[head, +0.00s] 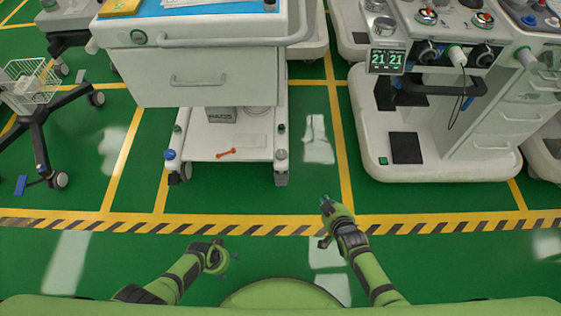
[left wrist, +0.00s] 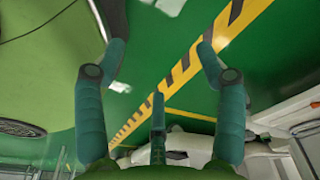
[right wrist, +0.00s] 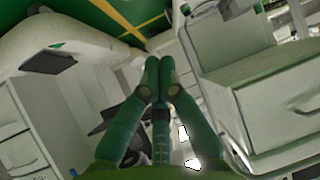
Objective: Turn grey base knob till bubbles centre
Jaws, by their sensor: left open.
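The white drawer cart (head: 210,75) stands at centre left in the head view. Its low base (head: 205,142) carries a grey knob (head: 281,155) at the front right corner and a blue knob (head: 170,155) at the front left corner. My right gripper (head: 326,202) is shut and empty, right of and nearer than the grey knob.
An orange tool (head: 226,153) lies on the cart base. A white anaesthesia machine (head: 440,150) with a 21 21 display (head: 387,61) stands at right. A wire basket stand (head: 30,85) is at left. Green floor between cart and machine is clear.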

